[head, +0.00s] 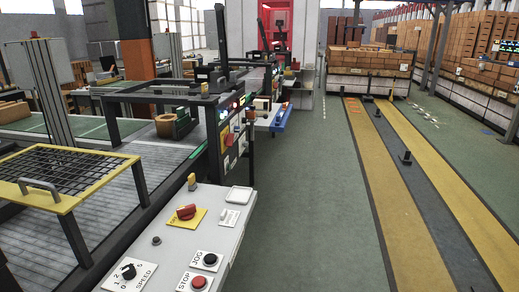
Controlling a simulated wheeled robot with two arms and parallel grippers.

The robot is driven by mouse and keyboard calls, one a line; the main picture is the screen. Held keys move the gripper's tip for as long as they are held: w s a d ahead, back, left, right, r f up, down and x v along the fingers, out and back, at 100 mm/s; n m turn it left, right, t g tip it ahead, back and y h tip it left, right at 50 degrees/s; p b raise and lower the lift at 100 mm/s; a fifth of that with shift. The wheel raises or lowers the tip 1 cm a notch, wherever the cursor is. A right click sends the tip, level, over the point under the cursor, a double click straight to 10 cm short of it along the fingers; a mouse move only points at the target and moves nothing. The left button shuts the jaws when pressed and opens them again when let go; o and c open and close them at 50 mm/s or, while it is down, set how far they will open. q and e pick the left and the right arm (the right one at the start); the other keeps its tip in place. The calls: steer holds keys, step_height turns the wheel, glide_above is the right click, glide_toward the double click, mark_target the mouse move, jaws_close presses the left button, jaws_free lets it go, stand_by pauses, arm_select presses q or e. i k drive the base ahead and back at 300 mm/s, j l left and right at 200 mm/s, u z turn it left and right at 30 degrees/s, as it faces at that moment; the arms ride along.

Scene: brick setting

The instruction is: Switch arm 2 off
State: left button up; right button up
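A near grey control desk (222,232) stands at the bottom middle. It carries a red rotary switch (186,211) on a yellow plate, a black JOG button (210,259), a red STOP button (198,283) and a numbered SPEED dial (128,271). Farther back an upright dark panel (226,151) has small lit lamps, a red switch (229,139) and white plates. Another red-and-yellow switch is beside it. I cannot read any label naming arm 2, so I cannot tell which control is its switch. Neither of my grippers shows.
A yellow-framed mesh guard (62,209) and a conveyor with dark rails fill the left. The green floor (310,215) right of the desk is clear. Yellow floor strips (412,210) and brick stacks (368,62) lie beyond.

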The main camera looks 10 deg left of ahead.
mark_target(229, 138)
steer(key=i+l, duration=0.15)
steer(key=i, duration=0.15)
steer(key=i+l+z, duration=0.1)
steer(key=i, duration=0.2)
steer(key=i+l, duration=0.1)
steer(key=i, duration=0.35)
steer(key=i+l, duration=0.1)
steer(key=i, duration=0.3)
steer(key=i+l, duration=0.1)
steer(key=i, duration=0.35)
steer(key=u, duration=0.05)
